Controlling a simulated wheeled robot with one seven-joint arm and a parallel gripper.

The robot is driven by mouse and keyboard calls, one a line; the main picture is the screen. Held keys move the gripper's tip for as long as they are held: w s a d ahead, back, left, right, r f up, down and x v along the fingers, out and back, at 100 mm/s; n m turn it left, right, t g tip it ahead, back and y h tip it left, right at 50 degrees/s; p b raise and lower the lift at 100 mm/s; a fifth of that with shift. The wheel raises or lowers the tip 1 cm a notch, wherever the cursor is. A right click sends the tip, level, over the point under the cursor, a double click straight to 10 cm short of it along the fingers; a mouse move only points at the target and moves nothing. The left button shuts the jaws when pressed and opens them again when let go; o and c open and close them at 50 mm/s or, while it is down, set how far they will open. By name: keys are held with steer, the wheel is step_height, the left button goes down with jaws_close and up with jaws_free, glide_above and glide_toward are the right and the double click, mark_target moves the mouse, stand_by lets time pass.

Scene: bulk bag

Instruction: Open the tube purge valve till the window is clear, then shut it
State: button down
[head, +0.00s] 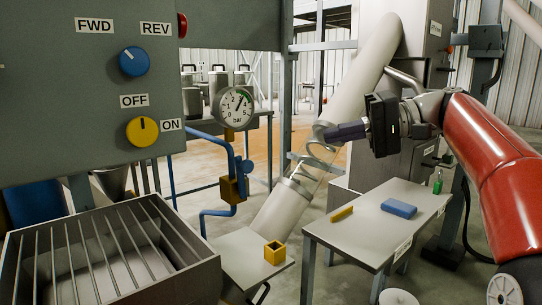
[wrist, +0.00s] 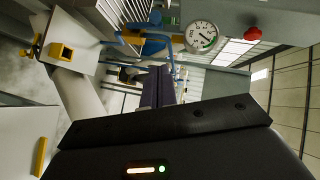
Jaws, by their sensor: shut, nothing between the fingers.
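A thick pale tube (head: 365,65) slants down to the left, with a clear window section (head: 312,162) in which a metal spiral shows. I cannot tell whether material lies in the window. A yellow valve body (head: 234,189) with a blue part beside it sits on the blue pipe (head: 208,212), below a round gauge (head: 234,107). I cannot tell the valve's setting. My gripper (head: 330,133) is shut and empty, in front of the tube just above the window, right of the valve and apart from it. In the wrist view its fingers (wrist: 158,85) point towards the pipework.
A grey panel with a blue knob (head: 134,61), a yellow knob (head: 142,131) and a red button (head: 182,25) stands left. Below is a barred hopper (head: 108,212). A low table (head: 360,232) holds a blue block (head: 398,208), a yellow bar (head: 342,214) and a green bottle (head: 438,185).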

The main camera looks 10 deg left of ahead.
steer(key=shift+a+f, duration=0.1)
steer(key=shift+a, duration=0.05)
glide_toward(245, 180)
step_height(245, 180, up, 4)
steer(key=w+a, duration=0.2)
steer(key=a, duration=0.1)
steer(key=shift+s+a+f+b, duration=0.35)
steer(key=shift+s+a+f, duration=0.1)
steer(key=shift+s, duration=0.2)
steer(key=shift+s+a+f+b, duration=0.3)
steer(key=shift+s+a, duration=0.1)
steer(key=shift+s, duration=0.2)
